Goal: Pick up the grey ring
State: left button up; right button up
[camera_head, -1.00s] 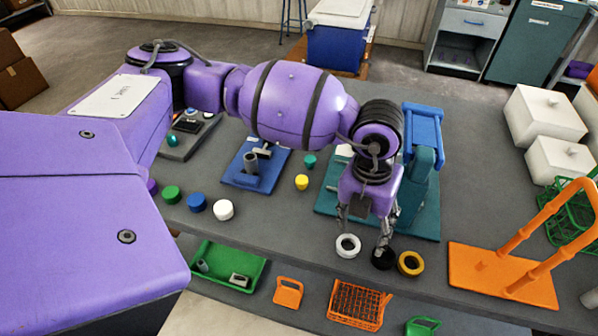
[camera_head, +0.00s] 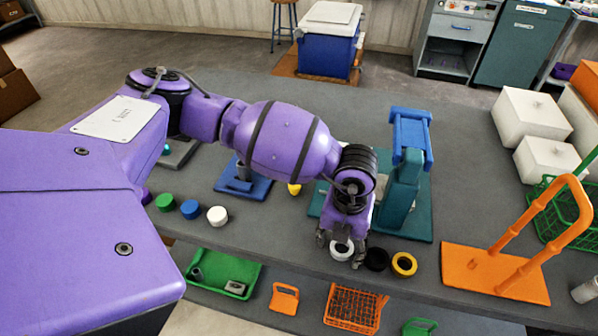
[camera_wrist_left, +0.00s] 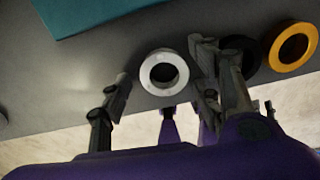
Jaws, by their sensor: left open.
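The grey ring (camera_head: 341,250), a pale, nearly white ring, lies flat near the front edge of the grey table. It also shows in the left wrist view (camera_wrist_left: 164,72), between the fingers. My left gripper (camera_head: 340,246) is open and points down over it, with one finger on each side. I cannot tell whether a finger touches it. A black ring (camera_head: 376,259) lies just right of the right finger, and a yellow ring (camera_head: 404,264) lies beyond it. In the wrist view the right finger partly hides the black ring.
A teal stand (camera_head: 410,223) with a blue top rises right behind the gripper. An orange rack (camera_head: 465,270) stands to the right. White, blue and green caps (camera_head: 217,216) sit to the left. A lower shelf holds a green tray (camera_head: 250,279) and an orange basket (camera_head: 352,308).

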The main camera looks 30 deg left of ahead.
pick_arm(q)
jog(key=shift+r, duration=0.1)
jog(key=c, duration=1.4)
jog(key=shift+o, duration=0.2)
